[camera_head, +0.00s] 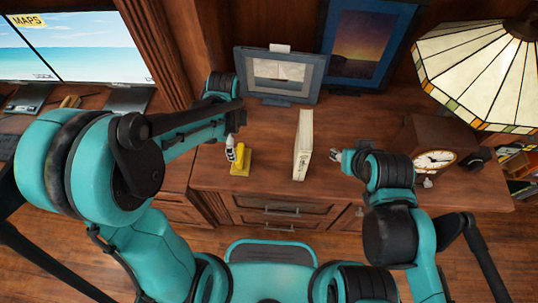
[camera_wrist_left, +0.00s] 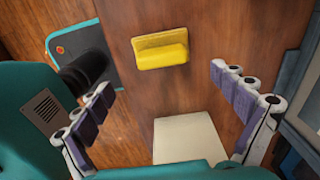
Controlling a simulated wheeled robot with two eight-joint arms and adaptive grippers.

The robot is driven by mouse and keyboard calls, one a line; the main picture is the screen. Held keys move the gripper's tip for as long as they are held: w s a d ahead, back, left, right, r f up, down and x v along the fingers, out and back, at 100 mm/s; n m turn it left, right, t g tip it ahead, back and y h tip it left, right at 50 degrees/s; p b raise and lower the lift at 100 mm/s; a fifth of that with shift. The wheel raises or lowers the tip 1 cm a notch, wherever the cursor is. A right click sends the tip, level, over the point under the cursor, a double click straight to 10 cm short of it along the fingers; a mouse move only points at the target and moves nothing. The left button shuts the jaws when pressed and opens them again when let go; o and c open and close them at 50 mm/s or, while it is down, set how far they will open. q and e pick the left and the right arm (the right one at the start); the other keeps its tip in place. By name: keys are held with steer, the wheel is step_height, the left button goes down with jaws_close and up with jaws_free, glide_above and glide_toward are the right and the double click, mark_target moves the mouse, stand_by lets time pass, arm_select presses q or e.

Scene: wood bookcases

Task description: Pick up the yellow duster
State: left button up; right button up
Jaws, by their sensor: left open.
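The yellow duster (camera_head: 240,162) lies on the wooden desktop near its front edge, left of a standing cream book. It also shows in the left wrist view (camera_wrist_left: 160,45), at the top centre, just beyond the fingertips. My left gripper (camera_head: 230,149) is beside the duster and partly overlaps it in the head view. In the left wrist view its fingers (camera_wrist_left: 162,82) are spread wide with nothing between them. My right gripper (camera_head: 335,156) hangs over the desk right of the book, apart from the duster. Its finger opening is too small to make out.
The cream book (camera_head: 303,145) stands between my grippers. A framed picture (camera_head: 279,75) and a blue-framed picture (camera_head: 358,42) are behind. A wooden clock (camera_head: 430,150) and stained-glass lamp (camera_head: 485,75) are at the right. Desktop around the duster is mostly clear.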

mark_target(239, 152)
arm_select(q)
steer(key=f, duration=0.1)
steer(key=f+b, duration=0.1)
steer(key=shift+d+f, duration=0.3)
steer(key=shift+f, duration=0.1)
steer(key=shift+a+f, duration=0.1)
steer(key=shift+f, duration=0.25)
steer(key=f+b, duration=0.1)
steer(key=f, duration=0.1)
steer(key=f+b, duration=0.1)
steer(key=f, duration=0.1)
steer(key=shift+w+f+b, duration=0.2)
steer(key=shift+f+b, duration=0.2)
steer(key=shift+r, duration=0.1)
steer(key=c, duration=1.4)
steer(key=shift+r, duration=0.1)
